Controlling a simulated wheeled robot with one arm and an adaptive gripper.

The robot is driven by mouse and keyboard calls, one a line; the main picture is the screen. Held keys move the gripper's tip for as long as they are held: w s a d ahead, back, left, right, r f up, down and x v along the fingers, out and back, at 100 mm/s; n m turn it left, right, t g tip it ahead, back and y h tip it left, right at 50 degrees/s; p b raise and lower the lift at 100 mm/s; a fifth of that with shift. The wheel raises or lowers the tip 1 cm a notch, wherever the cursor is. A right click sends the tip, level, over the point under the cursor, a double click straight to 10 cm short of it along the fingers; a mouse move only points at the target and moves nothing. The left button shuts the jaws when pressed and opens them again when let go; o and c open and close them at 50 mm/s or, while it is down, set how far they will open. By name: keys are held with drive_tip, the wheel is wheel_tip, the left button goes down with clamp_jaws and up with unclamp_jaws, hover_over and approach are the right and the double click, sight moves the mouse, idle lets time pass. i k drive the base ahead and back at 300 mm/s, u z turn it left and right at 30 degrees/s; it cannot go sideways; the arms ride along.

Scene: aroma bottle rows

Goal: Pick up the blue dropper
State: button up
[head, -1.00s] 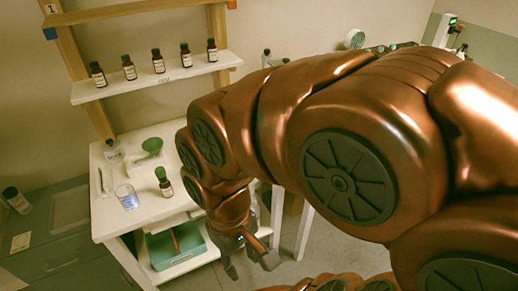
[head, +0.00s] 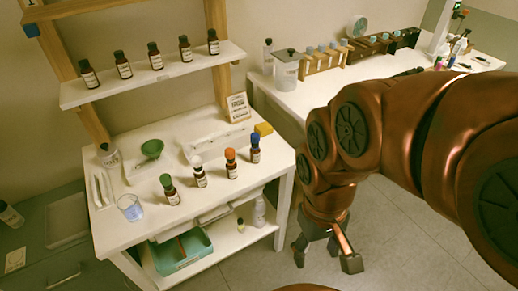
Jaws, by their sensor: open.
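The blue dropper is the blue top (head: 254,140) on a small brown bottle (head: 254,156) at the right end of a row on the white table (head: 215,205). The row also has an orange-topped bottle (head: 231,164), a white-topped bottle (head: 199,174) and a green-topped bottle (head: 169,190), all upright. My gripper (head: 326,258) is open and empty, fingers pointing down. In the picture it is right of and below the blue-topped bottle, beyond the table's right edge and apart from it.
A glass beaker (head: 130,207) and a green funnel (head: 152,149) stand at the table's left. A small card (head: 238,107) and a yellow block (head: 263,129) are behind the row. A wall shelf (head: 150,77) holds several dark-capped bottles. A lower shelf holds a teal tray (head: 182,252).

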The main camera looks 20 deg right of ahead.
sight(255, 138)
drive_tip(key=k, duration=1.2)
drive_tip(key=u, duration=0.75)
drive_tip(key=i, duration=1.7)
drive_tip(key=z, duration=0.7)
